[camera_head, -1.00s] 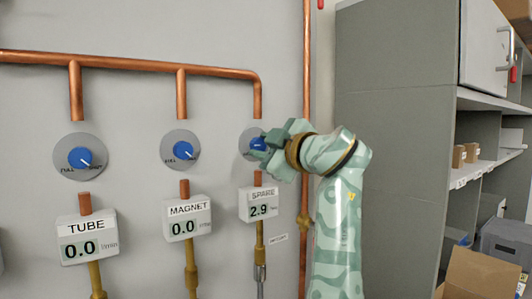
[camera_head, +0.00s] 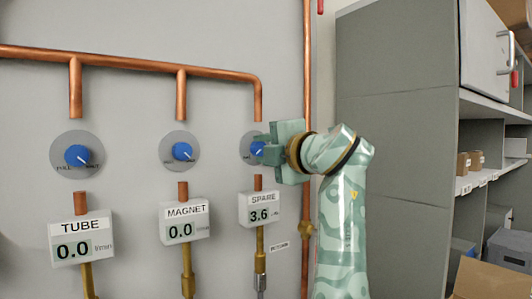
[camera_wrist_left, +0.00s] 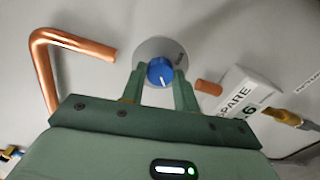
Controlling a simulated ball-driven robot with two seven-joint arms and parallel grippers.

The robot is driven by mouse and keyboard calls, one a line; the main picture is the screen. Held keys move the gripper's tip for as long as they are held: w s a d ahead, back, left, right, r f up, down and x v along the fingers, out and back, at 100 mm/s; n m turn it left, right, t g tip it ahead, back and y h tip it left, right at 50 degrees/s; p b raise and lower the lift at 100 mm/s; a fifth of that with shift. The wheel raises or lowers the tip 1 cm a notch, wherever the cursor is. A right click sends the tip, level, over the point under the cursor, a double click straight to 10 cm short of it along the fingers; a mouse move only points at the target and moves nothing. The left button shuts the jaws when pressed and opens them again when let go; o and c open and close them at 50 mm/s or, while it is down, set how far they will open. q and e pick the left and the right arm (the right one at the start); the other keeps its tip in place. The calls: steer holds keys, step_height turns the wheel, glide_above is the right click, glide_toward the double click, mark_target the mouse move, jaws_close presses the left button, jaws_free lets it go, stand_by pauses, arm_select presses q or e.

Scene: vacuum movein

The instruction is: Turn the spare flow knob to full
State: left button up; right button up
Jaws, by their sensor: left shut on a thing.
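The spare flow knob (camera_head: 258,149) is blue with a white pointer line, on a grey round dial plate above the SPARE display (camera_head: 259,209), which reads 3.6. My left gripper (camera_head: 262,152) reaches it from the right and hides part of the knob and dial. In the left wrist view the blue knob (camera_wrist_left: 160,72) sits between the two green fingers of my left gripper (camera_wrist_left: 160,80), which is shut on it. My right gripper is not in view.
The MAGNET knob (camera_head: 182,152) and TUBE knob (camera_head: 77,156) stand to the left, with displays reading 0.0. A copper pipe (camera_head: 150,69) runs above them, and a vertical pipe (camera_head: 306,80) passes behind my gripper. Shelves (camera_head: 485,180) stand at the right.

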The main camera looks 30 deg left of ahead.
arm_select(q)
steer(key=shift+n, duration=0.5)
steer(key=o, duration=1)
steer(key=shift+w+a, duration=0.1)
steer(key=shift+c, duration=0.2)
steer(key=v, duration=1.6)
steer(key=shift+f, duration=0.1)
